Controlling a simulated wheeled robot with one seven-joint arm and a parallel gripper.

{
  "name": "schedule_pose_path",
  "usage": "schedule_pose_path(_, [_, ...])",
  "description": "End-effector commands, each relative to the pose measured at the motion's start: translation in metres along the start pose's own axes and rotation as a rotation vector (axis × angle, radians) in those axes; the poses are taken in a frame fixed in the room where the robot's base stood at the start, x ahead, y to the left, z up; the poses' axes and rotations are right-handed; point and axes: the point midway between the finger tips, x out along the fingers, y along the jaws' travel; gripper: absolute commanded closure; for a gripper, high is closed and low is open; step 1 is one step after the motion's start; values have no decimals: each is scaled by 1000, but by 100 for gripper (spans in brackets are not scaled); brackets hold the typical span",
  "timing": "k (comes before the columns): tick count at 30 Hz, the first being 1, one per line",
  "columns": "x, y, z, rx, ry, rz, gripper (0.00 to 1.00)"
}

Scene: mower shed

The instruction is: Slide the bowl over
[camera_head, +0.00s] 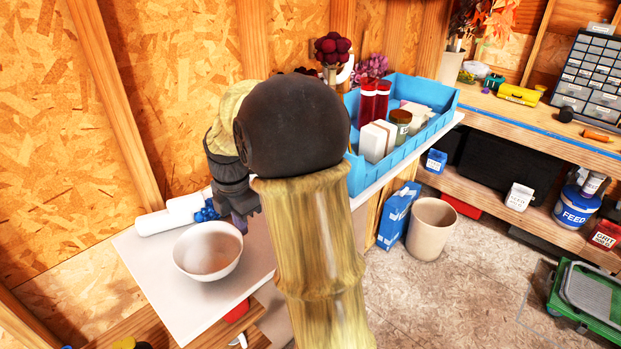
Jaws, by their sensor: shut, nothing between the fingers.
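A white bowl (208,252) stands upright on the left part of the pale table (160,290), near its front edge, and looks empty. My gripper (242,226) is just right of and behind the bowl's rim, pointing down with its fingers shut and nothing held. My arm hides part of the table right of the bowl. From this view I cannot tell whether the fingers touch the bowl.
White rolls (168,219) and a small blue cluster (205,214) lie behind the bowl. A blue tray (437,127) with bottles, a jar and boxes stands at the table's far right. A beige bin (431,230) stands on the floor. The table left of the bowl is clear.

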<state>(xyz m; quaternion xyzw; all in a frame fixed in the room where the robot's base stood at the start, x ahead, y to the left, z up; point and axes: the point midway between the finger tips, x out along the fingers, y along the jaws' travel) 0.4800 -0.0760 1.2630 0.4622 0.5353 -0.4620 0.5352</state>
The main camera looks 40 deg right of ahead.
Motion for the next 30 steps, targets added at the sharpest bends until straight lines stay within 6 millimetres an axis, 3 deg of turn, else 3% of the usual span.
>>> schedule_pose_path(8, [-9, 0, -1, -2, 0, 0, 100])
schedule_pose_path(30, [-93, 2, -5, -10, 0, 0, 100])
